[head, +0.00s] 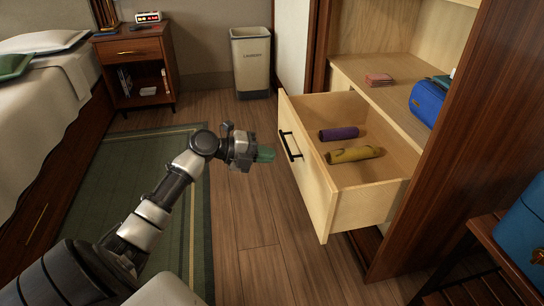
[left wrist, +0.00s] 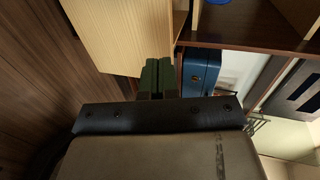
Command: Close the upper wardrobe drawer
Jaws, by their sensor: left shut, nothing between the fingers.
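The upper wardrobe drawer (head: 309,171) is pulled well out of the wardrobe in the head view, its pale wood front carrying a black bar handle (head: 290,146). A purple roll (head: 339,133) and a yellow roll (head: 354,154) lie inside it. My left gripper (head: 265,154) is shut and empty, just left of the drawer front and close to the handle, with a visible gap. In the left wrist view the green fingers (left wrist: 157,78) are together, pointing toward a pale wood panel (left wrist: 120,35). My right gripper is not in view.
The wardrobe shelf above the drawer holds a blue bag (head: 427,101) and a small pink item (head: 379,80). A blue case (head: 526,232) sits on a rack at the right. A bin (head: 251,66), nightstand (head: 135,58) and bed stand farther back. The floor before the drawer is clear.

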